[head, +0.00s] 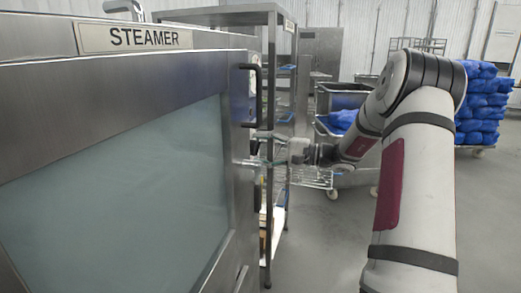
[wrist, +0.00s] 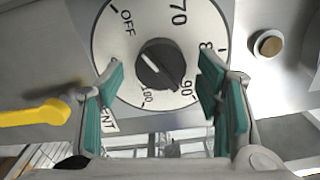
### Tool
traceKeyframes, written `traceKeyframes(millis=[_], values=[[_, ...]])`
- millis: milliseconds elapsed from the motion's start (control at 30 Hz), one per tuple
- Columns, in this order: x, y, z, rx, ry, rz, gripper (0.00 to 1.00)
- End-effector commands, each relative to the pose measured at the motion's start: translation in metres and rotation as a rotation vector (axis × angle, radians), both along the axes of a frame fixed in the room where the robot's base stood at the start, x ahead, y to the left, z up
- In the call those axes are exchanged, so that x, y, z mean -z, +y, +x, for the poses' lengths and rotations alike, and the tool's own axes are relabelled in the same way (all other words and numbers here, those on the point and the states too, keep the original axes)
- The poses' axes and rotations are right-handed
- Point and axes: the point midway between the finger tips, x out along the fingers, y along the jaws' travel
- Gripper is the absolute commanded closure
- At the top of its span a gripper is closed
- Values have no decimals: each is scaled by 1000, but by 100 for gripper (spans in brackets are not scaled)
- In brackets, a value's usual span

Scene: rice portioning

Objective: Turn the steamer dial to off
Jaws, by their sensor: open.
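The steamer (head: 130,95) fills the left of the head view, its large glass door facing me. Its round pale dial plate (wrist: 122,40) shows in the wrist view, with marks for OFF, 70, 90 and 100. My gripper (wrist: 160,80) is open, with one green-padded finger on each side of the knob. I cannot tell whether either finger touches it. In the head view my gripper (head: 268,148) is small beside the steamer's right edge.
A yellow handle (wrist: 35,114) lies left of my gripper, and a round metal button (wrist: 268,44) is at upper right. A metal rack (head: 270,110) stands beyond the steamer. Blue bags (head: 482,105) are stacked at right; the floor there is clear.

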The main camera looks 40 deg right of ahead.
Motion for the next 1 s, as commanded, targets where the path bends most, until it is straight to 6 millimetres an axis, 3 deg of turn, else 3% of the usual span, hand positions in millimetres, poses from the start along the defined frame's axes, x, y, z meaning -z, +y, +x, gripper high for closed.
traceKeyframes(millis=[533,733,1000], values=[[0,-61,-77,2,0,1,41],[0,-70,-89,0,1,1,41],[0,-71,-91,0,1,1,41]])
